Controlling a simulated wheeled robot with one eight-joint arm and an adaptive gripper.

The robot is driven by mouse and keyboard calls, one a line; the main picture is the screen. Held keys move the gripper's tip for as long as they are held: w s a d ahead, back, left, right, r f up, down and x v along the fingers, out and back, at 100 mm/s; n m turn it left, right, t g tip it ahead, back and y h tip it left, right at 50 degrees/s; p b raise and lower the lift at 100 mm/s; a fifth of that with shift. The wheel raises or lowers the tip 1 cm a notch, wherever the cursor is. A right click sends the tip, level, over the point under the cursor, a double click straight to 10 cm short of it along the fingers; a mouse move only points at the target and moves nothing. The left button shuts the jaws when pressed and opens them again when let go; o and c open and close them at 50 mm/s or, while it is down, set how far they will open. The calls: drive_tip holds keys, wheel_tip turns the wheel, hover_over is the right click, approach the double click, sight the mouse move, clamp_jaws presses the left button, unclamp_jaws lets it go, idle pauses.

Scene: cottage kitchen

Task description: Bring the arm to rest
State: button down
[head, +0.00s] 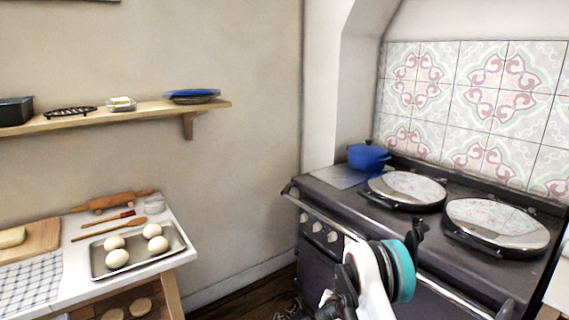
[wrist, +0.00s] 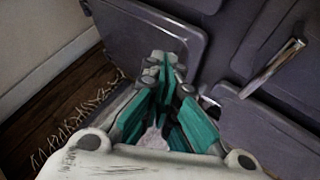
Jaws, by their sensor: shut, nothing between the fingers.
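My gripper (wrist: 166,62) is in the wrist view, its teal-lined fingers together at the tips with nothing between them. It is in front of the dark doors of the range cooker (wrist: 150,38); the gap to them is hard to judge. In the head view my white arm with a teal band stands at lower centre-right, in front of the range cooker (head: 318,262). My fingertips cannot be made out clearly there.
A steel rail (head: 345,230) runs along the cooker's front. A blue pot (head: 367,156) stands on its back left. The white table (head: 185,232) at left bears a tray (head: 97,270) of dough balls. Floor (head: 235,303) shows between table and cooker.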

wheel_tip(320, 180, up, 19)
drive_tip(key=s+d+m+g, duration=0.1)
drive_tip(key=s+m, duration=0.1)
drive_tip(key=m, duration=0.5)
drive_tip(key=s+d+r+m+g+y, duration=0.1)
drive_tip(key=s+r+m, duration=0.6)
drive_tip(key=s+r, duration=0.55)
drive_tip(key=s+r+m+g+y, duration=0.1)
drive_tip(key=s+r+m, duration=0.3)
drive_tip(key=s, duration=0.3)
drive_tip(key=s+r+m+g, duration=0.1)
drive_tip(key=s+r+m, duration=0.2)
drive_tip(key=s+r, duration=0.25)
drive_tip(key=s+a+f+m+y, duration=0.1)
drive_tip(key=s+m, duration=0.7)
drive_tip(key=s, duration=1.1)
drive_tip(key=shift+s+a+f+m+g+y, duration=0.3)
drive_tip(key=shift+s+f+m, duration=0.1)
drive_tip(key=shift+f, duration=0.1)
